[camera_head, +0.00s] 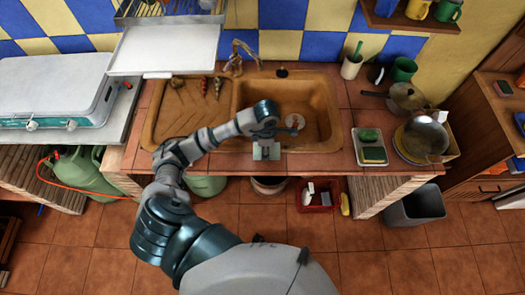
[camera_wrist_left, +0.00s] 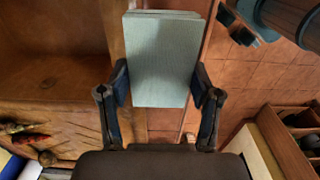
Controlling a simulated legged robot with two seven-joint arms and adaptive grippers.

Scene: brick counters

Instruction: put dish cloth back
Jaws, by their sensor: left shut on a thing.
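The dish cloth (camera_head: 266,152) is a pale grey-green folded rectangle at the front edge of the counter, before the sink. In the left wrist view the cloth (camera_wrist_left: 160,45) lies flat between the two fingers of my left gripper (camera_wrist_left: 160,84). The fingers press on its two sides. In the head view my left gripper (camera_head: 265,141) is above the sink's front rim, mostly hidden by its own wrist. I cannot tell whether the cloth touches the counter edge. My right gripper is not in view.
The brown sink (camera_head: 312,108) with a drainboard (camera_head: 186,110) lies beyond the cloth. A tray (camera_head: 369,157) with sponges is to the right, with pans (camera_head: 425,137) beyond it. A stove (camera_head: 55,92) stands at left. A red basket (camera_head: 317,205) and grey bin (camera_head: 414,208) are on the floor.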

